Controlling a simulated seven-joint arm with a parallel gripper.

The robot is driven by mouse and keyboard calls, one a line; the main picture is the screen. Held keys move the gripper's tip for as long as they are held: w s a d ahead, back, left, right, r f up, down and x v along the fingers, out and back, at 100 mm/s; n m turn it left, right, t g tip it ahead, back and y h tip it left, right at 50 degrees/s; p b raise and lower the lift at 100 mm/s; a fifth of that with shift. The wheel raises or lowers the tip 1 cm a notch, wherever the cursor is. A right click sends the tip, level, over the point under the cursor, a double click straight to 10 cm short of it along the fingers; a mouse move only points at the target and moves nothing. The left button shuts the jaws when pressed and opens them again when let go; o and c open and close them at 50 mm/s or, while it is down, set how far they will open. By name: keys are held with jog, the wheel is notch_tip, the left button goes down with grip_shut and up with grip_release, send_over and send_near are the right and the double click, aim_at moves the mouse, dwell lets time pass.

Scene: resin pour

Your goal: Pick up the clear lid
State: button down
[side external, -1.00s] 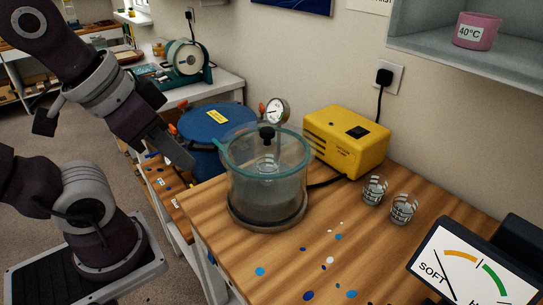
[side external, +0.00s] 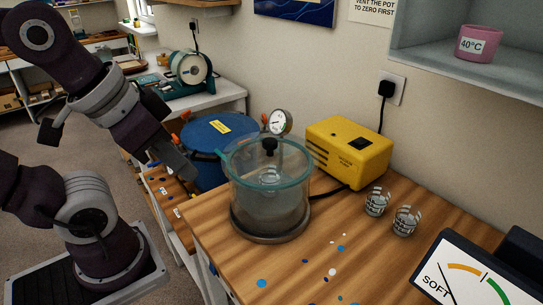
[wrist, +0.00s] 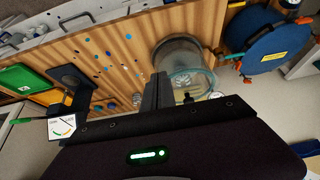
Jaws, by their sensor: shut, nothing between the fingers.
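The clear lid (side external: 245,164) with a teal-tinted rim and a black knob (side external: 269,146) sits on top of the clear round chamber (side external: 270,208) on the wooden bench. In the wrist view the lid (wrist: 208,75) is partly hidden behind my gripper. My gripper (side external: 187,173) is shut and empty, to the left of the lid and apart from it in the side view. In the wrist view its fingers (wrist: 157,90) show together near the chamber's edge.
A gauge (side external: 280,122) rises behind the lid. A blue lidded pot (side external: 215,135) stands behind left, and a yellow pump (side external: 348,152) behind right. Two small cups (side external: 377,202) and a dial meter (side external: 465,265) are to the right. The front bench is clear except for coloured spots.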

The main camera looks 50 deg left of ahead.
jog(key=c, duration=1.1)
grip_release()
jog(key=shift+o, duration=0.2)
jog(key=m+g+h, duration=0.1)
jog(key=m+g, duration=0.4)
jog(key=m, duration=0.8)
send_over(269, 140)
jog(key=shift+s+a+r, duration=0.1)
jog(key=shift+s+r, duration=0.15)
jog(key=shift+r, duration=0.15)
jog(key=shift+m, duration=0.3)
jog(key=f, duration=0.7)
jog(key=shift+w, duration=0.25)
